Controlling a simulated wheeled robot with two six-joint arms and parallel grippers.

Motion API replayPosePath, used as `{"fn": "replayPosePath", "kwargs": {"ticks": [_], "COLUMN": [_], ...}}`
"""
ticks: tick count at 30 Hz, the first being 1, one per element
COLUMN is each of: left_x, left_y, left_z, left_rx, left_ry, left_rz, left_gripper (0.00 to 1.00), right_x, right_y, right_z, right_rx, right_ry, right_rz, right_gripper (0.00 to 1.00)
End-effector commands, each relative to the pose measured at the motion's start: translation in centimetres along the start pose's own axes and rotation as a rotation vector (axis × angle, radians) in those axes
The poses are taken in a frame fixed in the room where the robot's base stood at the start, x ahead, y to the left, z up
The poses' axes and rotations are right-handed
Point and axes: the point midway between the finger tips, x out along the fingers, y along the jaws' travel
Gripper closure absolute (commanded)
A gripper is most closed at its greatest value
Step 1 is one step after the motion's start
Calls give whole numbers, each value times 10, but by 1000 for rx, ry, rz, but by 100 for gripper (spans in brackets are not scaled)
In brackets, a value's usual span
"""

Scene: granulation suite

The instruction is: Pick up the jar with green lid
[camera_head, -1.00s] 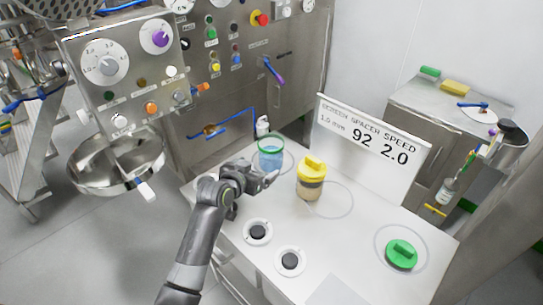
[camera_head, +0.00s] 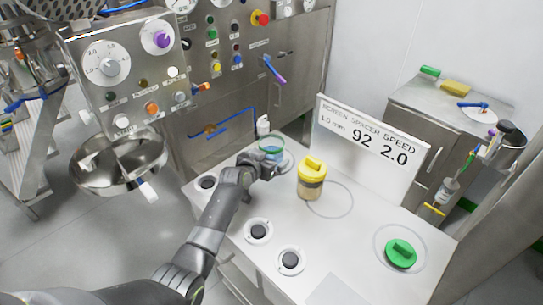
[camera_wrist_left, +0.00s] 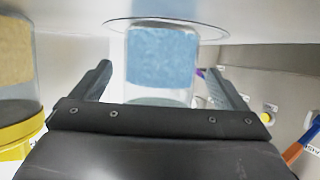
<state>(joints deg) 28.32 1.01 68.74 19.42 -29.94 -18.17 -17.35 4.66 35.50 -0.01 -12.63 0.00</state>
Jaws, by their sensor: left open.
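A clear jar with blue contents and a green rim (camera_head: 271,146) stands upright at the back left of the white table. A separate green lid (camera_head: 401,254) lies in a marked circle at the table's right. My left gripper (camera_head: 268,168) is at the near side of the blue jar and hides its lower part. In the left wrist view, which looks upside down, the jar (camera_wrist_left: 162,60) shows between the two open fingers of my left gripper (camera_wrist_left: 158,80), with gaps at both sides. My right gripper is out of view.
A yellow-lidded jar (camera_head: 311,178) stands right of my left gripper, and shows at the left in the wrist view (camera_wrist_left: 18,80). A white sign (camera_head: 372,138) stands behind. Black round fittings (camera_head: 258,231) sit near the front edge. The table's right middle is clear.

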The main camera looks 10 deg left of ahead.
Motion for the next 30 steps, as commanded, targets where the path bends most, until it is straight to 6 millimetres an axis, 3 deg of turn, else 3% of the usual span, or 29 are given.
{"fn": "replayPosePath", "kwargs": {"ticks": [6, 15, 30], "left_x": [15, 16, 16], "left_y": [0, 0, 0], "left_z": [0, 1, 1], "left_rx": [0, 0, 0], "left_ry": [0, 0, 0], "left_rz": [0, 0, 0], "left_gripper": [5, 5, 71], "right_x": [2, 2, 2], "right_y": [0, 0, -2], "right_z": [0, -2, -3], "right_rx": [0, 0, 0], "right_ry": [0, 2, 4], "right_rz": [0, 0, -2], "right_gripper": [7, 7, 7]}}
